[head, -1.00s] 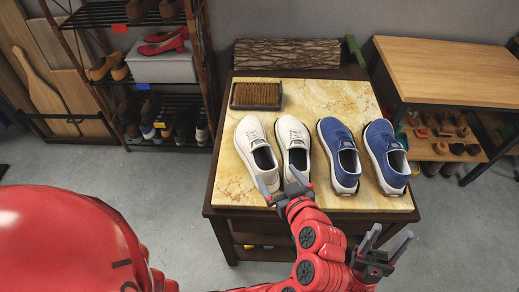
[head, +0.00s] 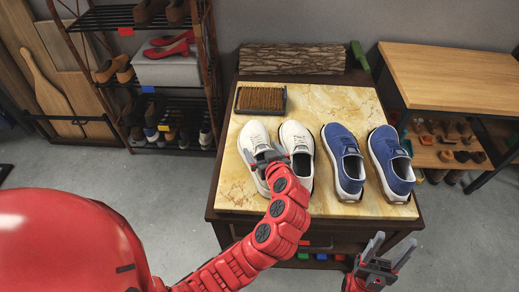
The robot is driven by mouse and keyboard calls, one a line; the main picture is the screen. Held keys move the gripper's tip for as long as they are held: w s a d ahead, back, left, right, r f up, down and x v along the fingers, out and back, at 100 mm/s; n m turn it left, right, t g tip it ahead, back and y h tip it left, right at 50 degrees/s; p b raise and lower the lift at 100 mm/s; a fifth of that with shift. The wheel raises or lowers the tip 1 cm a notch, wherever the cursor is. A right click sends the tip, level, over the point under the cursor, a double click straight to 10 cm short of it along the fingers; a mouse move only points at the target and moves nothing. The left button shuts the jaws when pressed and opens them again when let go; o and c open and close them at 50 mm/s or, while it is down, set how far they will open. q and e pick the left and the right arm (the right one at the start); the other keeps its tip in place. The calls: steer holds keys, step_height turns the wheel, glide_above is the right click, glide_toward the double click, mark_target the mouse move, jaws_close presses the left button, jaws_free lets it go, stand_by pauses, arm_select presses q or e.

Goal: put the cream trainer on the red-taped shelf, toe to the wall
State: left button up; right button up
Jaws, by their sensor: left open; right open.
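Two cream trainers stand side by side on the marble-topped table, toes toward the wall: the left one (head: 254,134) and the right one (head: 298,135). My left gripper (head: 266,158) is open at the heel opening of the left cream trainer. The gripper and arm hide part of that heel, and I cannot tell whether the fingers touch it. The red-taped shelf (head: 98,19) is the upper rack shelf at the back left, with a red tape mark (head: 125,32) on its edge. Brown shoes stand on its right part. My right gripper (head: 392,247) is open and empty in front of the table.
Blue trainers (head: 343,150) stand right of the cream pair. A brush (head: 261,99) lies behind the cream trainers, and a log (head: 291,57) lies at the table's back. Lower rack levels hold red shoes (head: 168,46) and other shoes. A wooden bench (head: 450,75) stands right.

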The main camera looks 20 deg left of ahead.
arm_select(q)
steer(key=shift+w+a+f, duration=0.25)
steer(key=shift+w, duration=0.05)
steer(key=shift+c, duration=0.3)
steer(key=c, duration=1.4)
steer(key=shift+c, duration=0.3)
steer(key=shift+r, duration=0.2)
